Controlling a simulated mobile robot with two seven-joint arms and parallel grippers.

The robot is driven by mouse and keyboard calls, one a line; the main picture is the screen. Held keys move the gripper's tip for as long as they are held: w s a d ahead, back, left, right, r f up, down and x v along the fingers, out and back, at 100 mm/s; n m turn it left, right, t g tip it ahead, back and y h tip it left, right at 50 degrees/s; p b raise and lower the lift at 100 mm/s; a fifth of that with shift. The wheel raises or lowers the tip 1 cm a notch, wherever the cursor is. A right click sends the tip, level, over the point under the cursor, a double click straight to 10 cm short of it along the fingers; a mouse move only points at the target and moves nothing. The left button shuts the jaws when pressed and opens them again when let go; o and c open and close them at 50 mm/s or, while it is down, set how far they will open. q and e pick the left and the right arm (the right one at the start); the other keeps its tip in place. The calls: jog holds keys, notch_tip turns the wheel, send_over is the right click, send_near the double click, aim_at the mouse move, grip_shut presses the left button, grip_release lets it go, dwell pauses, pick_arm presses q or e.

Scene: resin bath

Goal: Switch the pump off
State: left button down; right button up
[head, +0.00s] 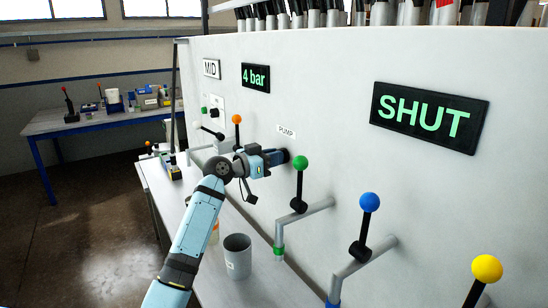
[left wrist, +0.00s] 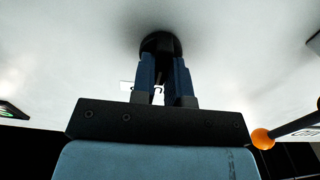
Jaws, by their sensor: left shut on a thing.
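The pump switch (head: 287,155) is a dark round knob on the pale wall panel, just below the "PUMP" label (head: 286,131). My left gripper (head: 278,157) reaches it from the left and is shut on it. In the left wrist view the round black base of the switch (left wrist: 160,42) shows beyond the blue fingers (left wrist: 163,70). The fingers stand on either side of a dark grip, with a narrow gap between them. They hide most of that grip, so I cannot tell its angle. My right gripper is not in view.
An orange-knobbed lever (head: 237,120) is left of the switch. Green (head: 300,163), blue (head: 369,202) and yellow (head: 486,268) levers stand to the right. Signs read "MID" (head: 211,68), "4 bar" (head: 255,77) and "SHUT" (head: 428,117). A grey cup (head: 237,262) stands on the bench below.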

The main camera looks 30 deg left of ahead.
pick_arm(q)
jog(key=c, duration=1.1)
grip_release()
jog(key=b+v, duration=0.3)
jog(key=v, duration=1.1)
jog(key=shift+w+b, duration=0.1)
jog(key=shift+b, duration=0.25)
jog(key=shift+f, duration=0.1)
